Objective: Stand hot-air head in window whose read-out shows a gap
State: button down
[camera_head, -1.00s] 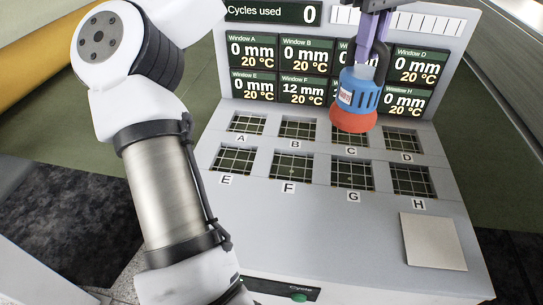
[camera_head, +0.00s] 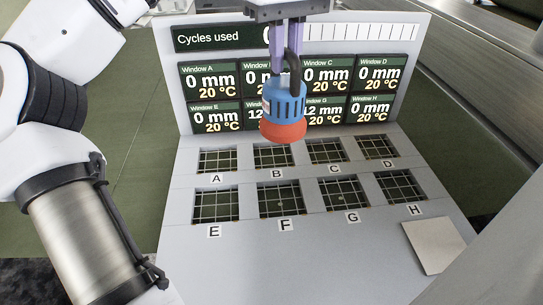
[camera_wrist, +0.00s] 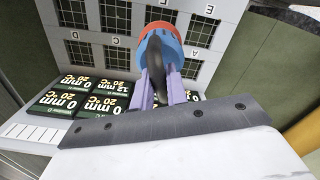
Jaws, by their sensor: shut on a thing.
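My gripper (camera_head: 287,62), with purple fingers, is shut on the black handle of the hot-air head (camera_head: 284,104), a blue body with a red-orange skirt. The head hangs roughly upright in the air, in front of the read-outs and above window B (camera_head: 274,156) in the picture. The wrist view also shows the head (camera_wrist: 163,38). The read-out of window G (camera_head: 322,110) shows 12 mm. The read-out of window F (camera_head: 254,113) shows 12, partly hidden by the head. Windows A, C, D, E and H read 0 mm. The window B read-out is mostly hidden.
Gridded windows lie in two rows, A to D behind and E to H in front. Window F (camera_head: 282,198) and window G (camera_head: 345,193) look empty. A pale square plate (camera_head: 433,245) lies at the front right. The upright display panel (camera_head: 405,30) stands behind the windows.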

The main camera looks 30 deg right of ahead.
aim_at(285, 82)
notch_tip(285, 82, down, 20)
jog(key=p, duration=0.1)
jog(key=shift+p, duration=0.35)
dwell(0.4)
jog(key=shift+f, duration=0.1)
jog(key=c, duration=1.4)
grip_release()
notch_tip(285, 82, up, 12)
jog(key=shift+r+b, duration=0.15)
jog(key=shift+b, duration=0.65)
